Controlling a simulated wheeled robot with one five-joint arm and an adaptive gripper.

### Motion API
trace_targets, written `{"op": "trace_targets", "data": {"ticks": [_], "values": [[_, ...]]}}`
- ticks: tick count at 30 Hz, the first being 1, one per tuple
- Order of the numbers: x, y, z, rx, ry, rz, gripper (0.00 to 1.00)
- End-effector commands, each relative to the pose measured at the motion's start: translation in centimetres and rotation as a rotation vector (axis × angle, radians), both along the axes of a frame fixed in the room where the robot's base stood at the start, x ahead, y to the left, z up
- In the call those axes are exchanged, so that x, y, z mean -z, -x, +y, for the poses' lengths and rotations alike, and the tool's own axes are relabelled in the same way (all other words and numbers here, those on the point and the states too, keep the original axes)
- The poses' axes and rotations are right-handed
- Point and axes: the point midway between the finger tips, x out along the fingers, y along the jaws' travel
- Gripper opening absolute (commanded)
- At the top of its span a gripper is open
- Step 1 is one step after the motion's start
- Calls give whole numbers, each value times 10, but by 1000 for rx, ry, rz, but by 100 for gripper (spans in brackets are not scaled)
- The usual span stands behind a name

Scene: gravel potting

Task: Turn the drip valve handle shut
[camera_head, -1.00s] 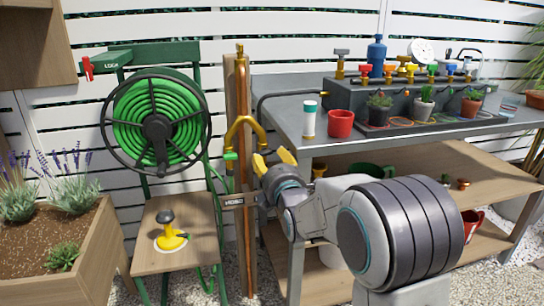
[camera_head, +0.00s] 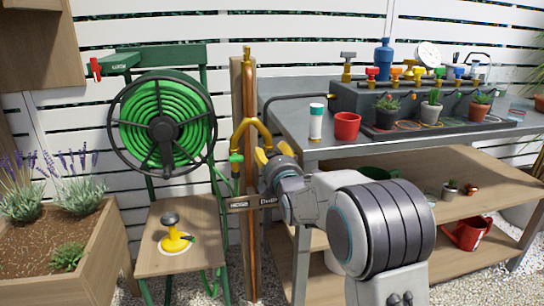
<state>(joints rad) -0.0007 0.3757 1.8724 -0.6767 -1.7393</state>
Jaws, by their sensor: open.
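A yellow brass Y-shaped splitter (camera_head: 266,134) is fixed on the copper standpipe (camera_head: 248,100) in the middle of the view. Its left outlet carries a green valve (camera_head: 236,158) above a plate reading "HOSE" (camera_head: 239,205). A second plate, apparently reading "Drip" (camera_head: 268,201), sits to its right. The right outlet and the drip valve handle are hidden behind my gripper (camera_head: 273,153). My gripper's yellow fingers are spread apart just below the splitter's right branch. I cannot tell whether they touch the handle.
A green hose reel (camera_head: 162,128) stands left, above a small wooden shelf (camera_head: 150,260) with a yellow sprinkler (camera_head: 176,242). A grey potting bench (camera_head: 290,128) at right holds a white bottle (camera_head: 316,123), red cup (camera_head: 346,127) and small plants. A planter (camera_head: 95,265) stands far left.

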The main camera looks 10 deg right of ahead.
Motion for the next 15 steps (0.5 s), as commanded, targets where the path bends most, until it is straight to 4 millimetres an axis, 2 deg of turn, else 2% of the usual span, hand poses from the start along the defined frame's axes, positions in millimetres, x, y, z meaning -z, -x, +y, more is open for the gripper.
{"op": "trace_targets", "data": {"ticks": [2, 15], "values": [[0, 0, 0, 0, 0, 0, 42], [0, 0, 0, 0, 0, 0, 3]]}}
